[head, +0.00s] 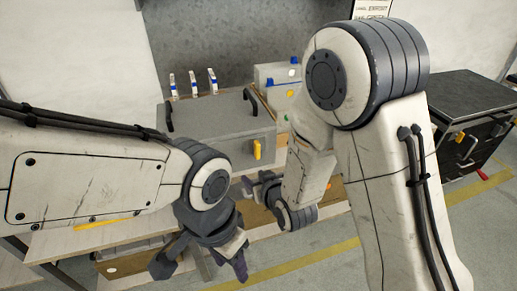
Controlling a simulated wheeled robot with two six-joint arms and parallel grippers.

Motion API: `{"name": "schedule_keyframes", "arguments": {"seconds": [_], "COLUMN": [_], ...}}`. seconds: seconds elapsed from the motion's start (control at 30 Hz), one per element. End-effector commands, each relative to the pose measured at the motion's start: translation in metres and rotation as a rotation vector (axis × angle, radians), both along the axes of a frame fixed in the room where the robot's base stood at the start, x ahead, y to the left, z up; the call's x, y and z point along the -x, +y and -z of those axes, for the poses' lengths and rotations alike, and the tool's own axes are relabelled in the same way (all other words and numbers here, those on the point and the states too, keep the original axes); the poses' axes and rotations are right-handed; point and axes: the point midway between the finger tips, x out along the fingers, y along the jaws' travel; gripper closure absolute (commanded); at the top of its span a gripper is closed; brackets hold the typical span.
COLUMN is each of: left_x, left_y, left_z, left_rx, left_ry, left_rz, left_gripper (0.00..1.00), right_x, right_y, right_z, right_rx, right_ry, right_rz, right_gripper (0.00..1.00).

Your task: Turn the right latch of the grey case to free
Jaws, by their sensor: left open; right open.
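The grey case (215,118) sits on the workbench beyond my arms, with a dark handle at each side of its top. A yellow latch (257,148) shows on the right part of its front face; its exact turn is too small to tell. The rest of the front is largely hidden by my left arm. My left gripper (203,263) is open and empty, low in front of the bench, apart from the case. My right gripper (258,187) is open, below and near the yellow latch, partly hidden by its own arm; I see no contact.
Several white and blue clamp-like pieces (193,84) stand behind the case. A light box (278,76) with coloured buttons is at its back right. A black cabinet (470,105) stands at far right. A yellow strip (103,223) lies on the bench's left front.

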Motion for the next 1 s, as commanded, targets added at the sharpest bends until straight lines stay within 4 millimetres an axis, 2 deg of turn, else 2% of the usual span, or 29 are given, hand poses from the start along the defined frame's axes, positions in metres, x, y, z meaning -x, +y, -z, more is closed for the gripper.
{"name": "schedule_keyframes", "arguments": {"seconds": [0.03,0.2,0.4,0.57,0.67,1.0], "left_x": [0.000,0.000,0.000,0.000,0.000,0.000], "left_y": [0.000,0.000,0.000,0.000,0.000,0.000], "left_z": [0.004,0.009,0.012,0.017,0.027,0.078], "left_rx": [0.000,0.000,0.000,0.000,0.000,0.000], "left_ry": [0.000,0.000,0.000,0.000,0.000,0.000], "left_rz": [0.000,0.000,0.000,0.000,0.000,0.000], "left_gripper": [0.50,0.50,0.50,0.50,0.50,0.50], "right_x": [-0.008,-0.022,-0.021,-0.021,-0.025,-0.044], "right_y": [-0.007,-0.026,-0.041,-0.044,-0.043,-0.036], "right_z": [0.010,0.011,0.005,0.003,0.004,0.006], "right_rx": [-0.020,-0.097,-0.150,-0.164,-0.167,-0.167], "right_ry": [-0.057,-0.271,-0.426,-0.469,-0.475,-0.477], "right_rz": [0.019,0.061,0.085,0.090,0.090,0.090], "right_gripper": [0.50,0.50,0.50,0.50,0.50,0.50]}}
